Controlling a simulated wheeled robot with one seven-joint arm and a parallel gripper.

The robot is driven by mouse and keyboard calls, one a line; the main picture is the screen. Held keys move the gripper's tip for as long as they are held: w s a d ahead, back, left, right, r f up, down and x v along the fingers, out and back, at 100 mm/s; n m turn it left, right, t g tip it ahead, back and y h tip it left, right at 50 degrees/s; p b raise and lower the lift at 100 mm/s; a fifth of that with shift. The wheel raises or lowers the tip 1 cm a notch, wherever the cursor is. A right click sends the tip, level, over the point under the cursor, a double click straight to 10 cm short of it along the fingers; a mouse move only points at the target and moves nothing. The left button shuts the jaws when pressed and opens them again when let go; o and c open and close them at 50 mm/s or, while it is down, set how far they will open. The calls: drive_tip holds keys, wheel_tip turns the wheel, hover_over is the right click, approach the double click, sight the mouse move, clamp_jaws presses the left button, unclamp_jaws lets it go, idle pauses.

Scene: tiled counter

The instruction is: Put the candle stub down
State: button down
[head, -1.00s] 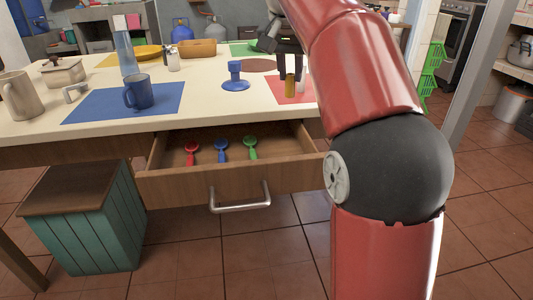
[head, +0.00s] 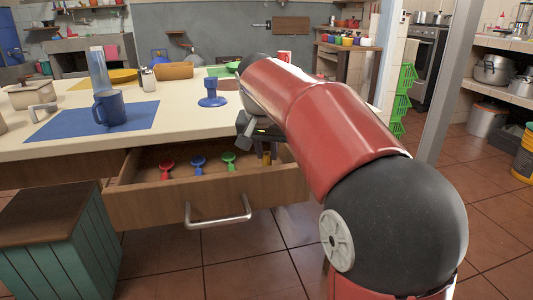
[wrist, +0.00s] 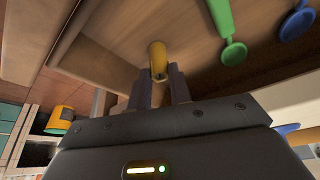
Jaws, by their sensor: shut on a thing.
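The candle stub (head: 266,158) is a small yellow-brown cylinder. My gripper (head: 265,151) is shut on it, at the right end of the open wooden drawer (head: 150,206). In the wrist view the stub (wrist: 157,60) sits between my two dark fingertips (wrist: 158,90), with the drawer's wooden floor and wall around it. I cannot tell whether the stub touches the drawer floor. Inside the drawer, left of the stub, lie a red spoon (head: 167,169), a blue spoon (head: 198,163) and a green spoon (head: 228,160).
A teal crate (head: 55,240) stands at lower left. The drawer's metal handle (head: 218,218) juts forward.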

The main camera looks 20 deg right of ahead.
drive_tip(key=shift+f, duration=0.2)
drive_tip(key=c, duration=1.3)
unclamp_jaws()
drive_tip(key=shift+s+r, duration=0.1)
drive_tip(key=shift+r, duration=0.45)
drive_tip(key=p+v, duration=0.3)
drive_tip(key=v, duration=0.8)
drive_tip(key=shift+r, duration=0.2)
